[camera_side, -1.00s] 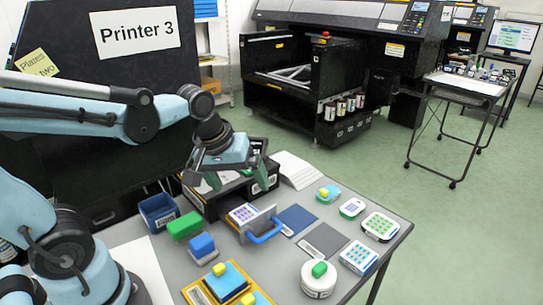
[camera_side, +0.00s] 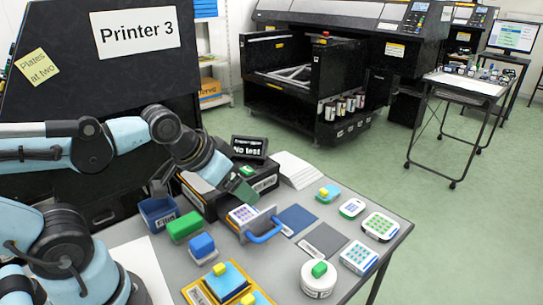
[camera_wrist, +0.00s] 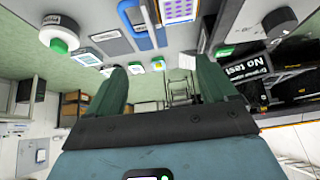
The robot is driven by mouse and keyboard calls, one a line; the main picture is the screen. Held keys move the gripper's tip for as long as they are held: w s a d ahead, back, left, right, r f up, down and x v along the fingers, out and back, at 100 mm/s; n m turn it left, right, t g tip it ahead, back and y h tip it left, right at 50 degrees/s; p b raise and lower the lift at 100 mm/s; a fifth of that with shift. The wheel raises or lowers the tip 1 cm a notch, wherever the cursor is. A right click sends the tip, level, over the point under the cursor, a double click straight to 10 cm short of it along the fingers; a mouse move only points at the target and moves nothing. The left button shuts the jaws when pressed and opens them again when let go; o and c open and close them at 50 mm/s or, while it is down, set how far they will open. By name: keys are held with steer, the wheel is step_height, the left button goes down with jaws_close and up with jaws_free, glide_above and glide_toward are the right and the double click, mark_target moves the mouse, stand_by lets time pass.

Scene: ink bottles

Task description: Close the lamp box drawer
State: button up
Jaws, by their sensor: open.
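The black lamp box (camera_side: 204,199) stands on the grey table. Its drawer (camera_side: 240,226) is pulled out toward the front right, with a blue loop handle (camera_side: 266,233) on its front. A plate with purple dots (camera_side: 243,213) lies in the drawer. My gripper (camera_side: 243,188) is above the box, behind the handle and apart from it, and looks empty. In the wrist view its two green fingers (camera_wrist: 162,72) are spread apart, and the handle (camera_wrist: 141,28) shows beyond them at the top. The drawer's inner end is hidden in the side view.
A small "No test" display (camera_side: 249,148) stands behind the box. A blue bin (camera_side: 158,213) and a green block (camera_side: 185,225) are at its left. A dark blue mat (camera_side: 297,219) and a grey mat (camera_side: 323,240) lie right of the handle.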

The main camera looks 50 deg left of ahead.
steer(key=shift+w+d, duration=0.1)
steer(key=shift+d, duration=0.35)
steer(key=shift+c, duration=1.2)
steer(key=d+g+y, duration=0.1)
steer(key=d, duration=0.2)
steer(key=w+d+g, duration=0.1)
steer(key=d, duration=0.2)
steer(key=d+g+y, duration=0.1)
steer(key=d, duration=0.1)
steer(key=shift+w+d+f+y, duration=0.25)
steer(key=shift+d+f+y, duration=0.05)
steer(key=shift+d+f, duration=0.1)
steer(key=c, duration=1.2)
steer(key=d+y, duration=0.1)
steer(key=d, duration=0.2)
steer(key=d+n+y, duration=0.1)
steer(key=d, duration=0.2)
steer(key=shift+s+f, duration=0.2)
jaws_close()
steer(key=shift+y, duration=0.3)
steer(key=x, duration=1)
steer(key=shift+d, duration=0.2)
steer(key=shift+a+f, duration=0.25)
steer(key=shift+a, duration=0.95)
steer(key=shift+s+a+f, duration=0.1)
steer(key=shift+a+f, duration=0.05)
steer(key=shift+a, duration=0.6)
